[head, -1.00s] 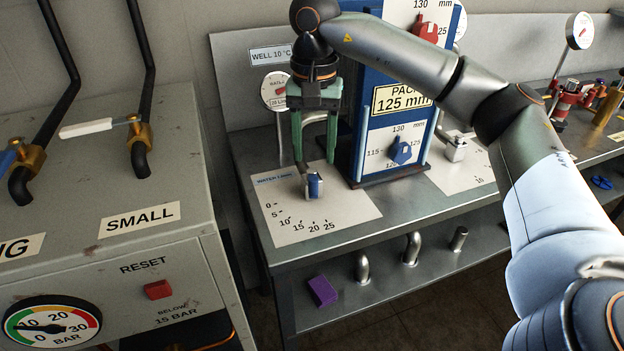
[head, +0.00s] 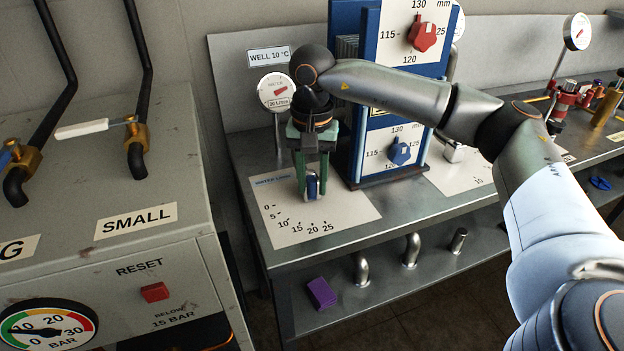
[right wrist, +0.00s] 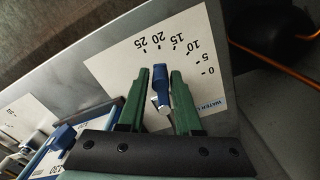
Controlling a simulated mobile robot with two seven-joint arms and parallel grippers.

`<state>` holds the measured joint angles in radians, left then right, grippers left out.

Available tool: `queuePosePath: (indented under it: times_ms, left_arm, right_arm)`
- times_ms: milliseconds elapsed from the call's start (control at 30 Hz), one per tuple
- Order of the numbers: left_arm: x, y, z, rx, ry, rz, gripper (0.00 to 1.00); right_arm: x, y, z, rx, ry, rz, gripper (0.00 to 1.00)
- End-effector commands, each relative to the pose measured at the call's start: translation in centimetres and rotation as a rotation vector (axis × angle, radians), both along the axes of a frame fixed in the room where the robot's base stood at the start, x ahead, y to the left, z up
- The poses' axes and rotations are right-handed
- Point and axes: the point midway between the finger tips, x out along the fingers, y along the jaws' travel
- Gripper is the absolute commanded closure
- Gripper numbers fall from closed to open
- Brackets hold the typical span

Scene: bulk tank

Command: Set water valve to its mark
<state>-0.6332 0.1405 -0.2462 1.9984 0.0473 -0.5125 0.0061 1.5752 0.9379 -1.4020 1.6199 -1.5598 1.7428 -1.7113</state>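The water valve (head: 313,186) has a small blue handle and stands on a white scale plate (head: 345,212) marked 0 to 25 l/min. My right gripper (head: 312,190) points down over it, with its green fingers on either side of the handle. The handle points toward the numbers around 15 to 20. A round water gauge (head: 277,92) labelled 20 l/min stands behind. My left gripper is not in view.
A blue press-like unit (head: 368,120) with red (head: 422,36) and blue (head: 400,151) knobs stands right of the valve. A grey cabinet (head: 185,235) is at left. A purple block (head: 321,293) lies on the lower shelf.

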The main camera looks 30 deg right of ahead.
Motion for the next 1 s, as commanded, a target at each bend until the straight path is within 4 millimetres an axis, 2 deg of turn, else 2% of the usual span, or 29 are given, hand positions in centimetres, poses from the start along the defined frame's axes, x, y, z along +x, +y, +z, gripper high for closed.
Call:
queuePosePath:
  times_ms: [33, 267, 1000]
  left_arm:
    - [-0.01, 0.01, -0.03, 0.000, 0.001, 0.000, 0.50]
    - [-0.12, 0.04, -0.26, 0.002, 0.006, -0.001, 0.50]
    - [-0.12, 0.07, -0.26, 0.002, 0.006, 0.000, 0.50]
  right_arm:
    - [0.01, 0.01, 0.01, 0.000, 0.000, 0.000, 0.74]
    - [0.01, 0.01, 0.02, 0.000, 0.000, 0.000, 0.99]
    - [0.02, 0.04, 0.06, 0.001, -0.001, 0.001, 1.00]
